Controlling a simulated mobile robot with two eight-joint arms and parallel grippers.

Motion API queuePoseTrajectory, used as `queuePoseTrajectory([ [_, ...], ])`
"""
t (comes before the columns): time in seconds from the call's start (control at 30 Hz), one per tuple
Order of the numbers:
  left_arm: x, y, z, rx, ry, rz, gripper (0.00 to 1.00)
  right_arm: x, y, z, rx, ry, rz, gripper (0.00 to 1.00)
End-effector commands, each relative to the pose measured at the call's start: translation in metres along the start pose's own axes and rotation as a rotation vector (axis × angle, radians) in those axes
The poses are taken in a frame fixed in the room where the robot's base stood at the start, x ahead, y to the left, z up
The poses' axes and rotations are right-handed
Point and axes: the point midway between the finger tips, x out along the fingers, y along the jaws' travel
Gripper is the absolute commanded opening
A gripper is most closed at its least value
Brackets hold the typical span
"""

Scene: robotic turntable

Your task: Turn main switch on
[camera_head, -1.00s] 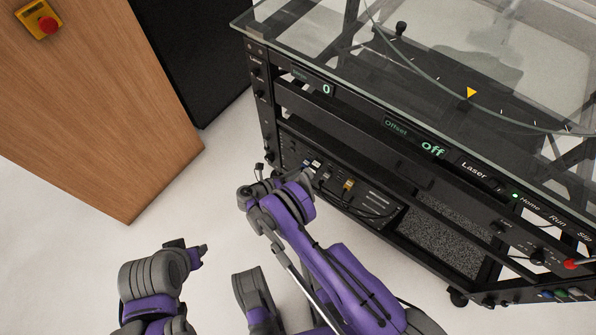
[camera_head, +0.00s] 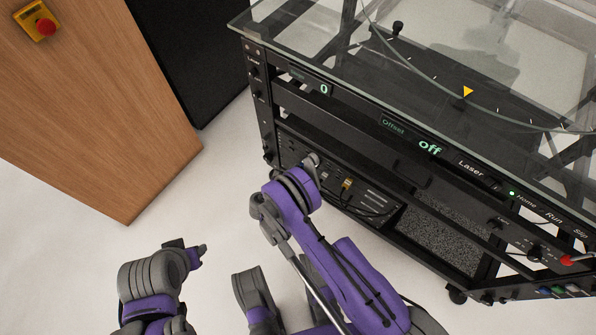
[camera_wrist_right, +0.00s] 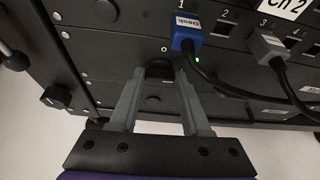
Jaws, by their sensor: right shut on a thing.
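In the right wrist view, my right gripper (camera_wrist_right: 160,78) has its two grey fingers on either side of a black knob (camera_wrist_right: 160,67) on the dark panel, shut on it. The knob is below the blue plug. In the head view, my right arm (camera_head: 318,240) reaches to the lower left of the turntable rack (camera_head: 410,172), and its wrist covers the knob there. My left arm (camera_head: 155,280) is folded at the lower left, away from the rack. Its fingers do not show clearly.
A blue plug (camera_wrist_right: 187,32) and a grey plug (camera_wrist_right: 268,47) with cables sit close to the right gripper. Another knob (camera_wrist_right: 56,97) is at the left. A glass top (camera_head: 400,55) overhangs the rack. A wooden cabinet (camera_head: 90,110) stands left, with clear floor between.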

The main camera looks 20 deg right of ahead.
Motion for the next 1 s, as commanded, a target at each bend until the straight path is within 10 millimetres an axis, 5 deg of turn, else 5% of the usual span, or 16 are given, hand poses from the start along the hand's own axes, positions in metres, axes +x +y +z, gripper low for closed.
queuePoseTrajectory([
  [0.7,0.0005,0.0000,0.0001,0.000,0.000,0.000,0.42,-0.0001,-0.0008,0.0001,0.071,-0.001,0.029,0.00],
  [0.73,0.0005,0.0000,0.0001,0.000,0.000,0.000,0.42,-0.0001,-0.0008,0.0000,0.071,-0.001,0.029,0.51],
  [0.87,0.0005,0.0000,0.0001,0.000,0.000,0.000,0.42,0.0000,-0.0008,0.0000,0.071,0.000,0.029,0.74],
  [1.0,0.0005,0.0000,0.0001,0.000,0.000,0.000,0.42,0.0000,-0.0008,0.0000,0.070,0.000,0.029,0.78],
])
